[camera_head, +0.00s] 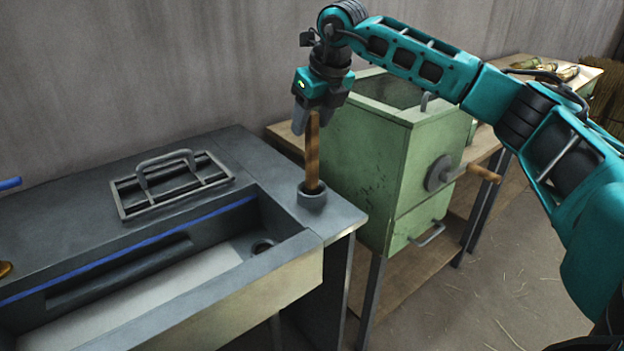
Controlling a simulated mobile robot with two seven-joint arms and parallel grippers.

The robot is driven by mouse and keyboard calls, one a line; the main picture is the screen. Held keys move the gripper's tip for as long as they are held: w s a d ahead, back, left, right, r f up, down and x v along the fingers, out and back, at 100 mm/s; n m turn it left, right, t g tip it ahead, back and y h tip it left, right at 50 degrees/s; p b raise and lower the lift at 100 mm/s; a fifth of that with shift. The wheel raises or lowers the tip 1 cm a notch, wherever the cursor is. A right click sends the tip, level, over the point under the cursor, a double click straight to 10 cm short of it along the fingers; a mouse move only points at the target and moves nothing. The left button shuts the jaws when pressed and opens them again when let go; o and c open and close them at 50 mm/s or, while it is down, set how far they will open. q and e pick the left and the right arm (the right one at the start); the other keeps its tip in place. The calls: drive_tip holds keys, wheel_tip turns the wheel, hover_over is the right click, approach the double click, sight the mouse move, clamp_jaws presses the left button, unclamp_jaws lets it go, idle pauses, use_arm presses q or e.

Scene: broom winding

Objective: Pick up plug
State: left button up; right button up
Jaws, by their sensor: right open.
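The plug (312,165) stands upright on the right end of the dark counter, with a wooden handle and a dark round base. My right gripper (308,118) is above the plug and points down. Its jaws are open, and the top of the handle is at the fingertips. I cannot tell whether the fingers touch the handle. My left gripper is not in view.
A sink trough (150,290) with a round drain hole (263,247) lies in front of the plug. A metal rack with a handle (172,183) lies behind the trough. A green cranked box (375,165) stands close to the right.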

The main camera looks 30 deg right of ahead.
drive_tip(key=shift+x, duration=1.05)
clamp_jaws()
drive_tip(key=shift+r, duration=0.1)
